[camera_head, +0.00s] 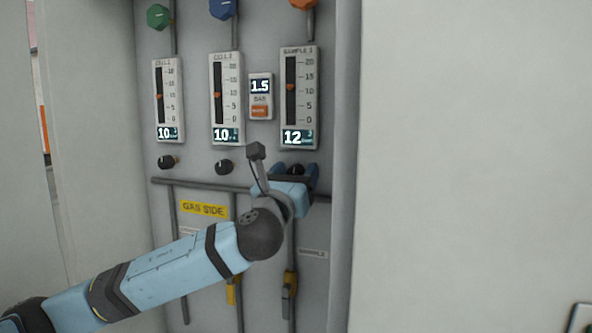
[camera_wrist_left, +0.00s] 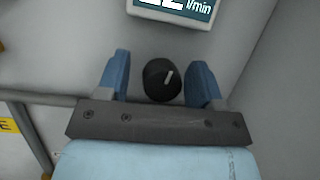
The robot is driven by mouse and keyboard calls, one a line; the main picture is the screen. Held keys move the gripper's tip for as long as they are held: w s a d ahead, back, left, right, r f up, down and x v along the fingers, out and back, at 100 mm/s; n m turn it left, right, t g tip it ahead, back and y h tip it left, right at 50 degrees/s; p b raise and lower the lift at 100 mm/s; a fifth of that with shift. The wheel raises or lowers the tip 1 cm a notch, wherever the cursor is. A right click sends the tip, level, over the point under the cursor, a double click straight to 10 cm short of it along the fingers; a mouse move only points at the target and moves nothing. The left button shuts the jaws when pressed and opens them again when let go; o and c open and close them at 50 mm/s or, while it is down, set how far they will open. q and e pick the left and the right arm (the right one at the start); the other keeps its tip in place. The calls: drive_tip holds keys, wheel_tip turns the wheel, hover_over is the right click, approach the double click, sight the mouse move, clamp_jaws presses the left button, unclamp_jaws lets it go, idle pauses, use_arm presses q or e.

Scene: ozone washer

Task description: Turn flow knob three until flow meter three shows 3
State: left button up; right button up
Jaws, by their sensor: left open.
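Flow meter three (camera_head: 299,97), labelled SAMPLE, is the rightmost of three meters on the grey panel, and its display reads 12. The black flow knob three (camera_head: 295,169) sits below it, partly hidden by my left gripper (camera_head: 294,172). My left gripper (camera_wrist_left: 162,75) is open, with one blue finger on each side of the knob. Gaps show between the knob and both fingers. My right gripper is in neither view.
Two other meters, CELL 1 (camera_head: 168,100) and CELL 2 (camera_head: 227,98), each read 10, with black knobs (camera_head: 166,162) (camera_head: 223,167) below. A small display (camera_head: 260,87) reads 1.5 bar. A horizontal pipe (camera_head: 200,184) runs under the knobs. A cabinet wall stands close on the right.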

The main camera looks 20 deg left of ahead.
use_arm(q)
drive_tip(key=shift+s, duration=0.15)
drive_tip(key=c, duration=0.9)
drive_tip(key=shift+n, duration=0.3)
